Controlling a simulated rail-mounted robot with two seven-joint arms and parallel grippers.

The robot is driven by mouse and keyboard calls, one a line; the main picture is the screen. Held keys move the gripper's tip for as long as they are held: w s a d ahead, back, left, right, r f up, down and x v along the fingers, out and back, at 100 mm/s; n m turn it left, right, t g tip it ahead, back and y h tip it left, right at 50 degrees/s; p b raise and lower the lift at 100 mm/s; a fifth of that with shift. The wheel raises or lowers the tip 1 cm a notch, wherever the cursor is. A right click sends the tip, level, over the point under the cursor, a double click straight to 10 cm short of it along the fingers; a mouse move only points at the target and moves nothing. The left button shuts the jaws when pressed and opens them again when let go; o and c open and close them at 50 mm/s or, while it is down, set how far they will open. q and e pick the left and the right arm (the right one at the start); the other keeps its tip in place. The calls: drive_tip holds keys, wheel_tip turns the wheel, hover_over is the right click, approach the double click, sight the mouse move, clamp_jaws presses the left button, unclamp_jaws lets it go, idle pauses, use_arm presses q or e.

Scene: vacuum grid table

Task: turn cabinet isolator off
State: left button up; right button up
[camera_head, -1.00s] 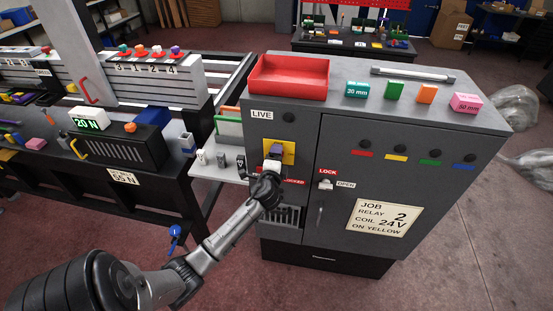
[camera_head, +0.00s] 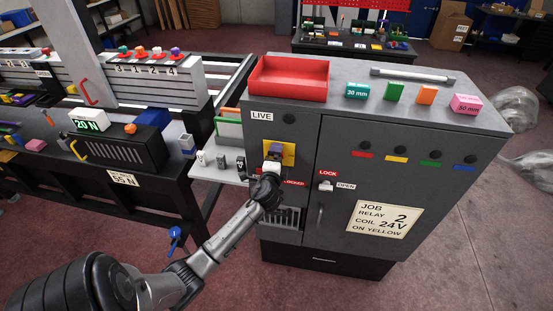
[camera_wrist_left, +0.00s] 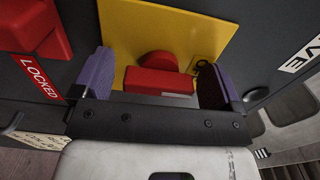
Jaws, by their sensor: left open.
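The grey cabinet (camera_head: 440,225) stands in the middle of the head view. Its isolator is a red handle (camera_wrist_left: 158,82) on a yellow plate (camera_wrist_left: 205,35), seen close in the left wrist view. In the head view the yellow plate (camera_head: 289,150) shows, but my gripper hides most of the handle. My left gripper (camera_head: 275,150) is at the plate. In the wrist view its two purple-padded fingers (camera_wrist_left: 157,85) are open, one on each side of the red handle, with small gaps visible. My right gripper is not in view.
A "LIVE" label (camera_head: 262,115) is above the isolator and a "LOCKED" label (camera_wrist_left: 40,77) is beside it. A lock switch (camera_head: 326,185) is on the cabinet door. A red tray (camera_head: 288,78) and several coloured blocks sit on top. The grid table (camera_head: 140,190) stands at left.

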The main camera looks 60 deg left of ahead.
use_arm(q)
drive_tip(key=v, duration=1.3)
drive_tip(key=shift+s+d, duration=0.25)
drive_tip(key=shift+d, duration=0.05)
idle(0.3)
